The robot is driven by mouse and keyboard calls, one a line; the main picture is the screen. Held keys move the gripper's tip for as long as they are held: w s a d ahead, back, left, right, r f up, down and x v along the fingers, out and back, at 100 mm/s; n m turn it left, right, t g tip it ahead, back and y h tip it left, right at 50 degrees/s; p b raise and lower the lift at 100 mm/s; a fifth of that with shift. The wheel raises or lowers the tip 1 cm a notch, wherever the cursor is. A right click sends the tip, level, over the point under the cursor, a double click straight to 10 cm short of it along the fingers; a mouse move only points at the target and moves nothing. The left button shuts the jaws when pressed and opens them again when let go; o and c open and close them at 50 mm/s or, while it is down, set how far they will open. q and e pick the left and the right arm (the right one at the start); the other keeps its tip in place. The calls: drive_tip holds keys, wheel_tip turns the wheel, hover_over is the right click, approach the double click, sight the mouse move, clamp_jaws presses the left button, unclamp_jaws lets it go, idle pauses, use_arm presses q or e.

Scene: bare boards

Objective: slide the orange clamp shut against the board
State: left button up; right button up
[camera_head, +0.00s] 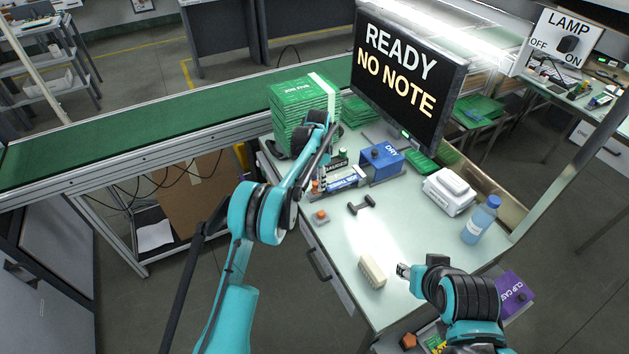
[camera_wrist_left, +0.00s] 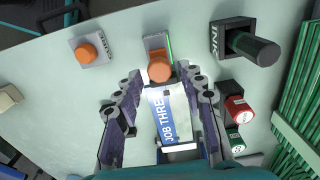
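The orange clamp (camera_wrist_left: 160,68) is a round knob on a grey block with a green strip beside it; it also shows small in the head view (camera_head: 315,187). A blue and white board or card marked JOB THREE (camera_wrist_left: 166,112) lies just below it in the left wrist view. My left gripper (camera_wrist_left: 161,72) is open, its fingertips on either side of the knob; I cannot tell whether they touch it. The fingers partly hide the card's sides. My right gripper (camera_head: 403,270) is over the table's front right part; its finger opening is too small to judge.
A second orange knob on a grey base (camera_wrist_left: 88,50) sits left of the clamp. An ink holder (camera_wrist_left: 232,42) and red pot (camera_wrist_left: 238,108) stand to the right. In the head view are green stacked boards (camera_head: 300,105), a blue box (camera_head: 381,160), a bottle (camera_head: 480,222) and a cream block (camera_head: 371,272).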

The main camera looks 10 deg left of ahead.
use_arm(q)
drive_tip(key=shift+r, duration=0.15)
wheel_tip(320, 180, up, 12)
drive_tip(key=shift+f, duration=0.2)
idle(0.4)
idle(0.3)
